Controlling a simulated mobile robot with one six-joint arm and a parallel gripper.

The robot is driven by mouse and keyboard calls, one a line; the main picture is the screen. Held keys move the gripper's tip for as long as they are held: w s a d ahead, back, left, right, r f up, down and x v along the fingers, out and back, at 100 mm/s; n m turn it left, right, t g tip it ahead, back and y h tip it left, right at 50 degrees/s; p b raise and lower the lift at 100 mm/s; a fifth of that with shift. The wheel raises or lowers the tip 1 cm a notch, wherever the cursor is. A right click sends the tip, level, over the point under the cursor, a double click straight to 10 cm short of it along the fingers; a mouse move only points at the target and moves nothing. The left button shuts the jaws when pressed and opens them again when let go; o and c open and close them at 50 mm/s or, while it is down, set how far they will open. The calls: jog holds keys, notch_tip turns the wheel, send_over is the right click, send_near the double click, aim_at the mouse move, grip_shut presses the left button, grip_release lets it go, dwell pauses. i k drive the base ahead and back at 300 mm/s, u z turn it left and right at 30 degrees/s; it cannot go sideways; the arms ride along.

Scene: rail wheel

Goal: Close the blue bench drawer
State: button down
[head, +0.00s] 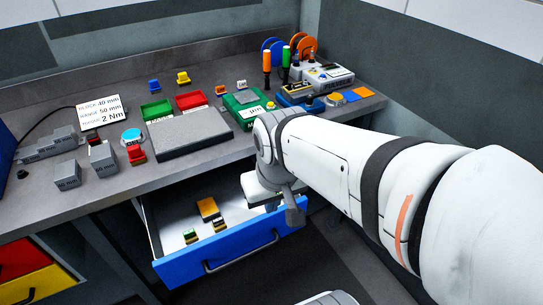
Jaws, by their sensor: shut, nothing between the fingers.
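The blue bench drawer (190,266) is pulled out below the bench top. Its blue front has a dark bar handle (241,254), and its pale inside shows. My gripper (294,212) is at the right part of the drawer, by the upper edge of the blue front. It is shut and holds nothing. My wrist hides part of the drawer's right side, and I cannot tell whether the gripper touches the front.
Inside the drawer lie an orange-brown block (207,208) and several small pieces. The bench top (225,165) above carries grey blocks (103,158), a grey plate (188,139), coloured trays and a grey device (328,75).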

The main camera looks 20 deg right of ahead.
aim_at(170, 212)
jog(key=k, duration=1.55)
jog(key=u, duration=0.65)
jog(key=i, duration=1)
